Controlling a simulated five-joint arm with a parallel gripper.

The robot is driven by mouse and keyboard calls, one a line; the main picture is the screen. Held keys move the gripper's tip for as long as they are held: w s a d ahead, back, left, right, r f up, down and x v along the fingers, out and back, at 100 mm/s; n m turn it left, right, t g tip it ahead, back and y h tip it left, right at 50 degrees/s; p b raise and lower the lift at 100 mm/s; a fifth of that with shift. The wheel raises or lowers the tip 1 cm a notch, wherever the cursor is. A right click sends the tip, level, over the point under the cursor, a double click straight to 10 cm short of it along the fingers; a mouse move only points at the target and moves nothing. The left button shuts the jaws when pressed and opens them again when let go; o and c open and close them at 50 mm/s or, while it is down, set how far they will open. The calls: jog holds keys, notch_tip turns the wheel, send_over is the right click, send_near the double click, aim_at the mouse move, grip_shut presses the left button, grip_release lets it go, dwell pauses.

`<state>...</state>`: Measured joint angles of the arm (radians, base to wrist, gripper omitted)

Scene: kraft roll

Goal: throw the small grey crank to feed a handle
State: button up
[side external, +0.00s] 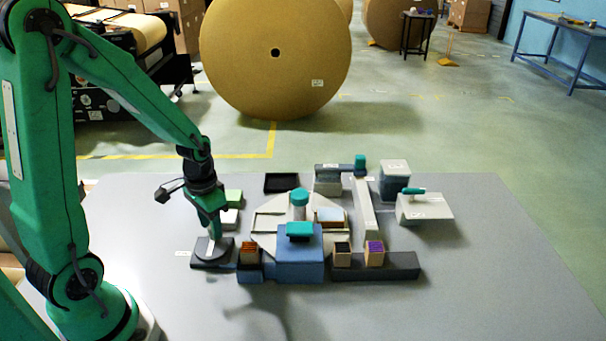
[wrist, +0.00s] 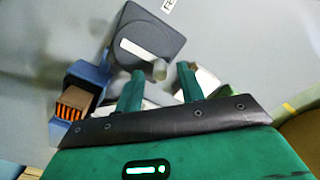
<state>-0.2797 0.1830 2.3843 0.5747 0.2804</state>
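The small grey crank sits on a dark round disc and base at the left of the work area. In the wrist view its pale arm (wrist: 143,52) lies across the disc, with a short upright grey knob (wrist: 160,70) at its end. In the side view the dark crank base (side external: 212,254) is beneath my gripper (side external: 215,231). In the wrist view my gripper (wrist: 160,73) has its two green fingers apart, and the knob appears between the fingertips. I cannot tell whether either finger touches it. My gripper partly hides the crank in the side view.
A blue block with a teal top (side external: 299,255) stands right of the crank, among pale plates. A wooden block with orange stripes (side external: 249,253) sits close to the crank base; it also shows in the wrist view (wrist: 73,102). The table's front right (side external: 480,305) is clear.

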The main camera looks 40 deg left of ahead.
jog(key=shift+f, duration=0.2)
grip_shut()
